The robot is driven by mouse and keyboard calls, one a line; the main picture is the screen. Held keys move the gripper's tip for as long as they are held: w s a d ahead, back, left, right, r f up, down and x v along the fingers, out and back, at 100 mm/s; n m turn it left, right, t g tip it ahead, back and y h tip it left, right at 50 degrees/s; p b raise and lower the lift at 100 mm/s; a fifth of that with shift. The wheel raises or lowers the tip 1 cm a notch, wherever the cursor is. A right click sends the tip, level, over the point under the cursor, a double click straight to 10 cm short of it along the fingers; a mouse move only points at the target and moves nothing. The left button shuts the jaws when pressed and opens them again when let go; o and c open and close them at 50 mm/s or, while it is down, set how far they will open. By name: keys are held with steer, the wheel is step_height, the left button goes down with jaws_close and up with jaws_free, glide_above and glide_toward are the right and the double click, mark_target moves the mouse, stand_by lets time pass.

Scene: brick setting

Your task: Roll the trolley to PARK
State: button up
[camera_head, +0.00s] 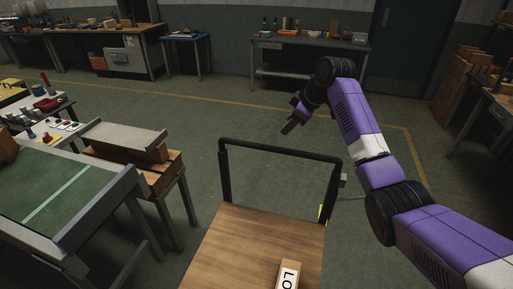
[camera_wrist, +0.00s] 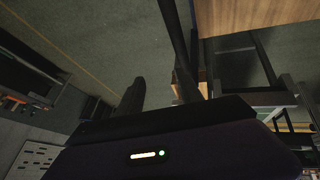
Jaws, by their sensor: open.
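The trolley has a wooden deck (camera_head: 250,245) and an upright black handle frame (camera_head: 280,149) at its far end. A block with a label, of which "LO" is readable, lies on the deck near the bottom edge of the head view. My gripper (camera_head: 290,125) is open and just beyond the handle's top bar, apart from it as far as I can tell. In the wrist view part of the wooden deck (camera_wrist: 255,14) shows at top right, with dark posts below and left of it. No PARK marking is readable in either view.
A green-topped table (camera_head: 70,195) and a bench with wooden beams (camera_head: 150,175) stand close to the trolley's left. Workbenches (camera_head: 310,47) line the far wall. A yellow floor line (camera_head: 230,99) crosses behind the handle. Open grey floor lies beyond and right of the trolley.

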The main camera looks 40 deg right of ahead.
mark_target(279, 148)
steer(key=shift+n+g+y, duration=0.4)
steer(key=shift+n+g, duration=0.4)
steer(key=shift+w+a+f+p, duration=0.1)
steer(key=shift+a+f+p, duration=0.3)
steer(key=shift+f, duration=1.1)
steer(key=shift+w+a+f+p, duration=0.2)
steer(key=shift+a+f, duration=0.3)
steer(key=shift+f, duration=1)
steer(key=shift+w+a+f+p, duration=0.1)
steer(key=shift+a+f+p, duration=0.3)
steer(key=shift+f, duration=1.1)
jaws_close()
